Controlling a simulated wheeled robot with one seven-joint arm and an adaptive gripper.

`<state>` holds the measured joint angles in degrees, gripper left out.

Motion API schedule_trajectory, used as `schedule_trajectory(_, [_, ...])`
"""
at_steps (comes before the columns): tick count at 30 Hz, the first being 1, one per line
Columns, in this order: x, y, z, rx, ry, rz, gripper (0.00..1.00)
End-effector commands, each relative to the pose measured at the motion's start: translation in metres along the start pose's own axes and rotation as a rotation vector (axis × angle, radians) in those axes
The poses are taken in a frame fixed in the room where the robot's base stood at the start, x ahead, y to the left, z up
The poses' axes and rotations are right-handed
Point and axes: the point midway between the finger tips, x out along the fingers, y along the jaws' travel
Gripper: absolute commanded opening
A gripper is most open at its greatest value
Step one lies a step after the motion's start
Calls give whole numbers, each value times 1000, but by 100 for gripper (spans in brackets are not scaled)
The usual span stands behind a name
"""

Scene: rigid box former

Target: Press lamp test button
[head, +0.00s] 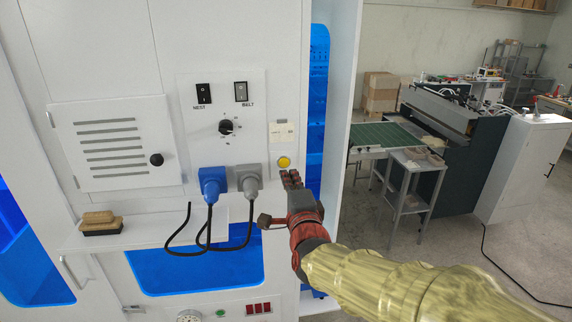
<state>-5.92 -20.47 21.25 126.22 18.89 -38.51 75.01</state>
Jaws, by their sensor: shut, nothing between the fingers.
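A round yellow button (284,162) sits on the white machine front, at the lower right of the control panel (258,150). It looks like the lamp test button, but I cannot read a label for it. My gripper (292,178) is shut and empty, with its fingertips just below and slightly right of the button in the head view. I cannot tell the depth gap between the fingertips and the panel, nor whether they touch. The button's face is in plain sight.
Left of the button, a blue plug (212,184) and a grey plug (249,182) stick out with hanging black cables. Above are two rocker switches and a black rotary knob (226,127). A brush (101,222) lies on the ledge. Open floor lies right of the machine.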

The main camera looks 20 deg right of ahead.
Motion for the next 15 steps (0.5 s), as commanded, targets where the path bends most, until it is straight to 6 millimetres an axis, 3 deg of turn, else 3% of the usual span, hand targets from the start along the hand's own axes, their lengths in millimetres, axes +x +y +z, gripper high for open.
schedule_trajectory(6, [31,-1,0,-1,1,2,0])
schedule_trajectory(15, [52,-1,0,0,0,-1,0])
